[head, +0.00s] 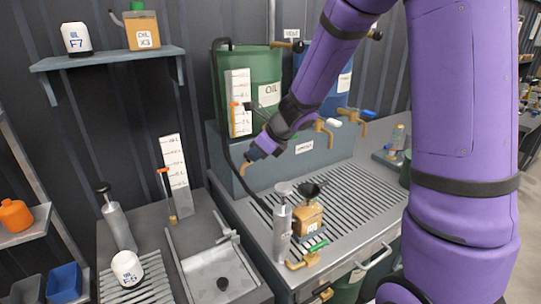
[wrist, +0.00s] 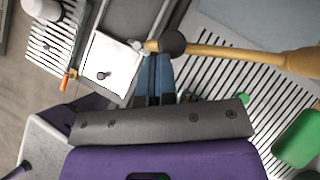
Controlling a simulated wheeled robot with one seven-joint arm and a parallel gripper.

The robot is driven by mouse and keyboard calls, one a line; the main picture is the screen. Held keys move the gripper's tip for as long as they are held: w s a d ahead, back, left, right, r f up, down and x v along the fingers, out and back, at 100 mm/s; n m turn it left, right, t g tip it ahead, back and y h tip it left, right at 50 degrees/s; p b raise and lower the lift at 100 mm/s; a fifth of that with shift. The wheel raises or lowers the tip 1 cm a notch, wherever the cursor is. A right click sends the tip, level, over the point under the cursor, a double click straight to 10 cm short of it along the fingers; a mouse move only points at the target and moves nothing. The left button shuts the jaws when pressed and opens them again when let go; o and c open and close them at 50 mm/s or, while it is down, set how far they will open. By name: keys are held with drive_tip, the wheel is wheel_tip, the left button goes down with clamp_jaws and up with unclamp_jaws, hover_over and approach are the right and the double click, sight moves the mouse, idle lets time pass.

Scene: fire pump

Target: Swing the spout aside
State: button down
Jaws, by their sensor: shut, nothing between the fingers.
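In the wrist view a brass spout (wrist: 230,50) crosses the upper right, with a dark round end at its left tip. A green handle (wrist: 300,140) shows at the right. In the head view the brass spout tip (head: 243,168) shows just below my gripper (head: 256,154), in front of the grey stand. My gripper's blue fingers (wrist: 158,58) are shut and empty. They lie close by the spout's dark end; I cannot tell whether they touch it. The rest of the spout is hidden by my arm in the head view.
A slatted drain tray (head: 365,200) lies below with a metal hand pump (head: 283,232) and an oil can (head: 308,218) on it. The green oil drum (head: 265,75) stands behind on the grey stand (head: 320,165). A sink (head: 205,265) is at the lower left.

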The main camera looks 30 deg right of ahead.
drive_tip(key=w+a, duration=0.1)
drive_tip(key=w+a+m+h, duration=0.1)
drive_tip(key=shift+w+m+t, duration=0.3)
drive_tip(key=shift+w+t, duration=0.1)
drive_tip(key=shift+w+a, duration=0.25)
drive_tip(key=shift+w, duration=0.45)
drive_tip(key=shift+w+a, duration=0.25)
drive_tip(key=shift+w, duration=0.45)
drive_tip(key=shift+r, duration=0.1)
